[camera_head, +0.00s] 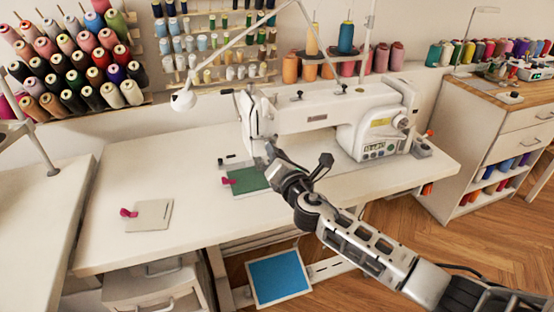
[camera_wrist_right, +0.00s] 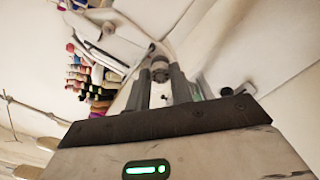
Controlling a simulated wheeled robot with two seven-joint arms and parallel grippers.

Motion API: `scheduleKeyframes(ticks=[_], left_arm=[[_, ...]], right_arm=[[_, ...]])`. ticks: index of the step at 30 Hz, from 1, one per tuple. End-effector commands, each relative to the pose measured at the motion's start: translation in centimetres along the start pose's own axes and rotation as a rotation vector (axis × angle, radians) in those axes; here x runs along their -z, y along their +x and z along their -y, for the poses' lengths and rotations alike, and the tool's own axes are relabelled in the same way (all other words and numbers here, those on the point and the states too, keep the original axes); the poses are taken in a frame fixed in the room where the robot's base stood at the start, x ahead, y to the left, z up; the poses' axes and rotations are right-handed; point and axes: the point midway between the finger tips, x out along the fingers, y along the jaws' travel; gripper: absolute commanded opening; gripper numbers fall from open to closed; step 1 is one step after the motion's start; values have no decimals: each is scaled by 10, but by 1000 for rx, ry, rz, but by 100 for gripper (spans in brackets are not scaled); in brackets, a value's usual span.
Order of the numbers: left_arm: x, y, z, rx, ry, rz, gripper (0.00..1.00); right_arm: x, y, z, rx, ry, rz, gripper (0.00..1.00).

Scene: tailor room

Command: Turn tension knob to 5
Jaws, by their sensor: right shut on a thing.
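The white sewing machine (camera_head: 315,115) stands on the white sewing table (camera_head: 115,215). My right gripper (camera_head: 270,150) reaches up to the front of the machine's head at its left end. In the right wrist view, a small round grey knob (camera_wrist_right: 160,72), which looks like the tension knob, sits between the two fingertips (camera_wrist_right: 160,80). The gripper is shut on it. Its number marks are too small to read, so its setting cannot be told. In the head view the fingertips and knob are too small to separate. My left gripper is not in view.
A green cloth (camera_head: 248,179) lies under the machine's head, near my right gripper. A thin lamp arm (camera_head: 235,40) crosses above the machine. Thread racks (camera_head: 75,60) line the wall.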

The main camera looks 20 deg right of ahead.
Motion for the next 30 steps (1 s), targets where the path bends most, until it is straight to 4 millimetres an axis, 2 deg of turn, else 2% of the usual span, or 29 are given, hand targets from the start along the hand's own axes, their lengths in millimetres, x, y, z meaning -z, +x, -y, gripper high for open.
scheduleKeyframes(ticks=[17,30], left_arm=[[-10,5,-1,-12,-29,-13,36],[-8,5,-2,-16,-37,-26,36]], right_arm=[[2,0,2,2,552,0,0],[2,0,2,2,961,0,0]])
